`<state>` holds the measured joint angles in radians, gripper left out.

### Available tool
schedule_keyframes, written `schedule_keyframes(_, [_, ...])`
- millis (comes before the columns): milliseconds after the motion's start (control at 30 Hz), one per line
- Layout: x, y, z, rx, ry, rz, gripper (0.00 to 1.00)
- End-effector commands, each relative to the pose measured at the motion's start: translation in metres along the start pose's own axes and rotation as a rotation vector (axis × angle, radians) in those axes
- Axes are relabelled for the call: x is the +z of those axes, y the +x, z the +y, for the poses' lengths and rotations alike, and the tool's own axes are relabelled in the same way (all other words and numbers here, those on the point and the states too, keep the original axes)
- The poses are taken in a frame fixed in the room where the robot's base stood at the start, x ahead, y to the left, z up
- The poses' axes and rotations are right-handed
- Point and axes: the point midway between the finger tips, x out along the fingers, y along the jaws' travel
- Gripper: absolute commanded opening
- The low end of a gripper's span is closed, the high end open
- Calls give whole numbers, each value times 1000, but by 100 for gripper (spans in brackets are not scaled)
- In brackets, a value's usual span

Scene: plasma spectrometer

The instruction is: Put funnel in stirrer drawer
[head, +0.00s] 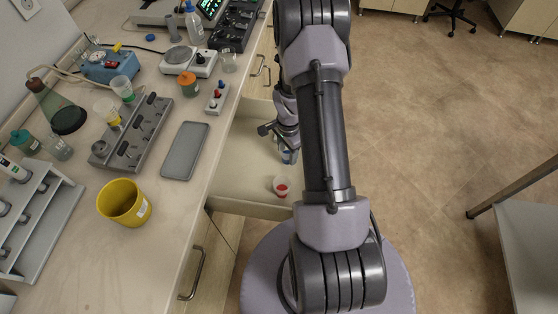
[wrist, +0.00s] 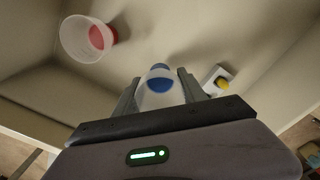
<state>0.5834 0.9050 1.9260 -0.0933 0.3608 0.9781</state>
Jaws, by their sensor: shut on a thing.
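My gripper (wrist: 158,88) is shut on a pale thing with a blue end (wrist: 158,84). It looks like a funnel, but its shape is partly hidden by the fingers. In the head view its blue part (head: 288,153) shows just below my gripper (head: 284,136), inside the outline of the open drawer (head: 240,204). The drawer's pale floor and walls (wrist: 30,95) fill much of the wrist view. I cannot tell whether the held thing touches the floor. A clear cup-shaped piece with a red bottom (head: 281,187) is in the drawer; it also shows in the wrist view (wrist: 88,40).
A small white thing with a yellow knob (wrist: 218,80) lies in the drawer close to the right finger. On the bench are a yellow container (head: 123,203), a grey tray (head: 184,150) and a rack (head: 134,135). Closed drawers adjoin the open one.

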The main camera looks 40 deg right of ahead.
Motion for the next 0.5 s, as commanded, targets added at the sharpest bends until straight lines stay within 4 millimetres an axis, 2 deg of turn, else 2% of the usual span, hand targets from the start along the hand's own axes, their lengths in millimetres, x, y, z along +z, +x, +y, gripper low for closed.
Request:
schedule_keyframes(200, [1,39,1,1,0,-2,8])
schedule_keyframes(500, [0,40,0,0,-1,-1,8])
